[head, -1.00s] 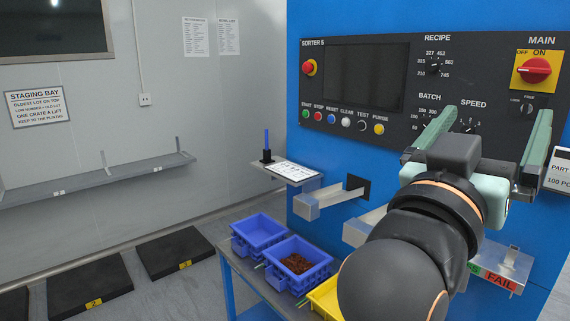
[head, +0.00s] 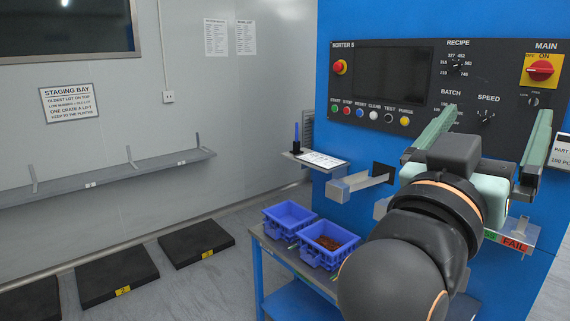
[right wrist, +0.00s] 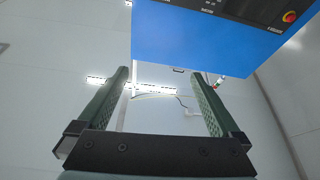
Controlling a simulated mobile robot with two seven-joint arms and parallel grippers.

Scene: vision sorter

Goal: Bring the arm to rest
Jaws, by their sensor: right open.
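My right gripper (head: 492,130) is raised in front of the sorter's control panel (head: 400,95) in the head view. Its two pale green fingers stand wide apart with nothing between them. The right wrist view also shows the open right gripper (right wrist: 162,90), with the wall and part of the blue machine beyond it. My right arm covers the lower right of the head view and hides part of the panel and the machine's front. My left gripper does not show.
The blue sorter (head: 350,140) fills the right side. A blue bench below holds an empty blue crate (head: 289,215) and a blue crate with brown parts (head: 315,255). Black plinths (head: 198,243) lie on the floor at left. A grey wall shelf (head: 100,175) is behind them.

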